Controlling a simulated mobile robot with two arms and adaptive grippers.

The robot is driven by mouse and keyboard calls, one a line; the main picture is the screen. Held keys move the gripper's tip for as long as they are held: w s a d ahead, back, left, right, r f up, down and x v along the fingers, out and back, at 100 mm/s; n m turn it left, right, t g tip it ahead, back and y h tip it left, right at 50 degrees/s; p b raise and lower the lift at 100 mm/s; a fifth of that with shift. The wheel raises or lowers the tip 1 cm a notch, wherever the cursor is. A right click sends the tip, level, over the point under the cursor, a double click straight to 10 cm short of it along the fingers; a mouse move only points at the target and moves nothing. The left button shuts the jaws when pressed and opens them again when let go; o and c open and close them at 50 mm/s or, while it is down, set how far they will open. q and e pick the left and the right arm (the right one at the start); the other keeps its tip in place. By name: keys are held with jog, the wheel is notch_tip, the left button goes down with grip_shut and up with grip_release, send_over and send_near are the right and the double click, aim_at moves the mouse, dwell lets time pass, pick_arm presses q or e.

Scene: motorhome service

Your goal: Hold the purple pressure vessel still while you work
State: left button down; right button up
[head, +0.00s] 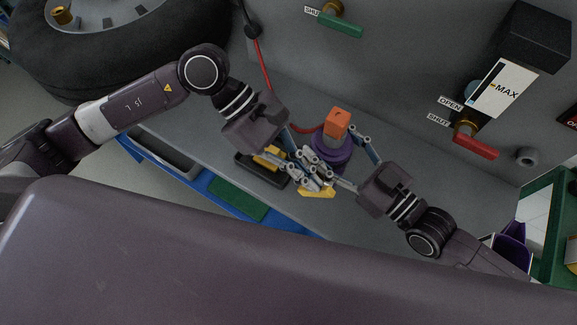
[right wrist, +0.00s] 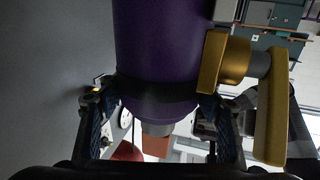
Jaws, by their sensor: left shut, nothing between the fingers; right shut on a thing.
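The purple pressure vessel (head: 333,155) stands on the grey shelf in the head view, with an orange block (head: 337,122) on top. It fills the upper middle of the right wrist view (right wrist: 158,45), with a dark band round it. My right gripper (head: 348,160) is shut on the vessel, one finger on each side (right wrist: 155,110). My left gripper (head: 318,174) is shut and empty beside the vessel, close above a yellow handle (head: 318,193). A brass fitting (right wrist: 224,62) and yellow lever (right wrist: 273,105) show beside the vessel in the right wrist view. The grippers partly hide the vessel's lower part.
A dark tray with a yellow part (head: 268,160) lies left of the vessel. A red hose (head: 265,75) runs down behind. Green (head: 340,24) and red (head: 476,147) valve handles are on the wall. A blue rail (head: 195,180) edges the shelf. The shelf is bare at right.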

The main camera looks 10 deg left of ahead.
aim_at(323, 188)
pick_arm(q)
jog(key=d+y, duration=0.1)
jog(key=d+t+y, duration=0.1)
jog(key=y, duration=0.1)
jog(key=shift+s+f+y, duration=0.15)
jog(key=shift+s+y, duration=0.15)
jog(key=shift+s+d+f, duration=0.1)
jog(key=shift+d+f, duration=0.2)
jog(key=shift+d, duration=0.15)
jog(key=shift+s+d+f, duration=0.3)
jog(key=shift+d+f, duration=0.45)
jog(key=shift+s+f, duration=0.1)
jog(key=shift+f, duration=0.05)
notch_tip(323, 188, up, 14)
dwell(0.4)
jog(key=shift+d, duration=0.1)
pick_arm(e)
jog(key=o, duration=1.6)
